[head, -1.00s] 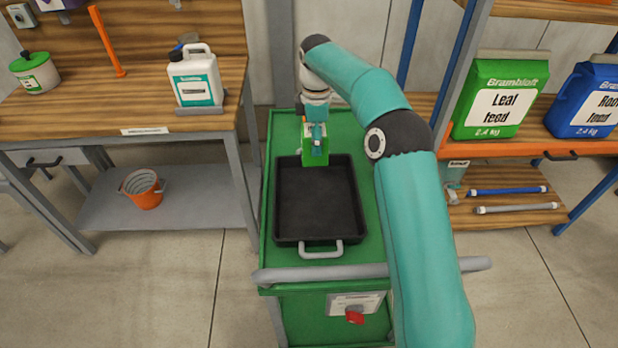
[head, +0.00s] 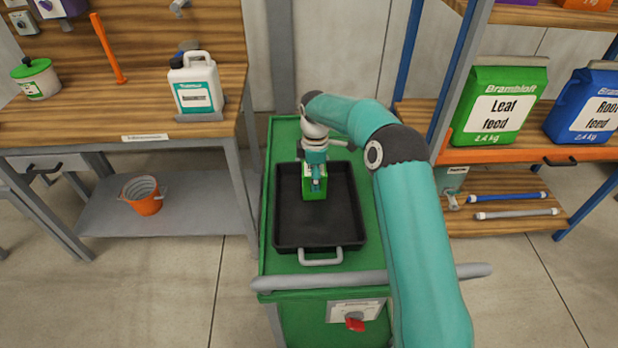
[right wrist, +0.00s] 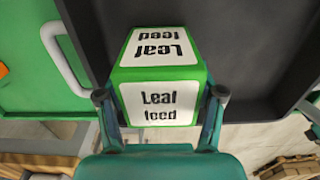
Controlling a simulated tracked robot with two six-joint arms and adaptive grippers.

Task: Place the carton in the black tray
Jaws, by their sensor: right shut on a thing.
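The green carton (head: 314,190), with white "Leaf feed" labels, is between the fingers of my right gripper (head: 315,180). In the right wrist view the carton (right wrist: 158,60) shows close up, with the right gripper's fingers (right wrist: 160,105) on both its sides. The black tray (head: 319,228) lies on the green cart. The carton appears over the back half of the tray, inside its outline. I cannot tell whether its base touches the tray floor. My left gripper is not in view.
The green cart top (head: 370,230) has a grey handle bar (head: 310,280) at its front. A wooden bench (head: 80,100) with a white jug (head: 196,88) stands left. An orange shelf (head: 520,154) with a large Leaf feed bag (head: 499,104) stands right.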

